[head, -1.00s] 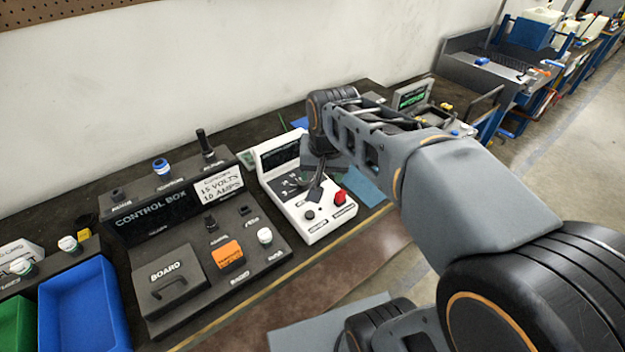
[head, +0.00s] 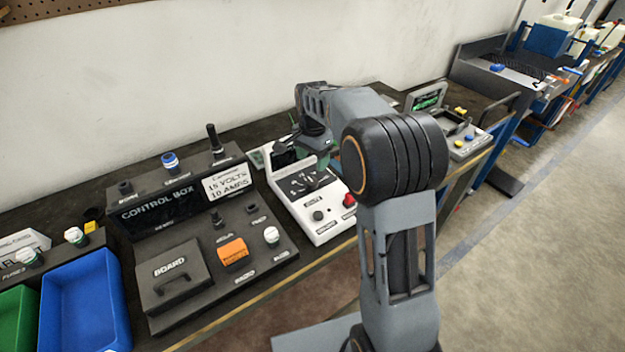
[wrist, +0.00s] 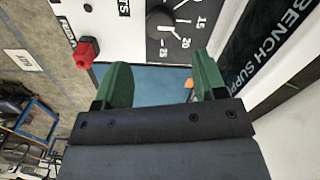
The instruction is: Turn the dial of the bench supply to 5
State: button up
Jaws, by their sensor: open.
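The white bench supply (head: 322,227) stands on the bench, right of the control box. Its black dial face (head: 306,181) shows on top; the wrist view shows the dial face (wrist: 190,38) with numbers such as 15, 20 and 25. My gripper (wrist: 162,70) has two green fingers, open and empty, apart from the knob.
A red knob (wrist: 86,52) sits on the supply. The control box (head: 160,212) with several switches is to the left. A blue tray (head: 85,300) lies at front left. A device with a green screen (head: 428,100) stands to the right.

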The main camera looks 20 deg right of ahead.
aim_at(313, 180)
notch_tip(313, 180, down, 8)
jog(key=shift+f, duration=0.25)
jog(key=shift+c, duration=0.3)
jog(key=c, duration=0.9)
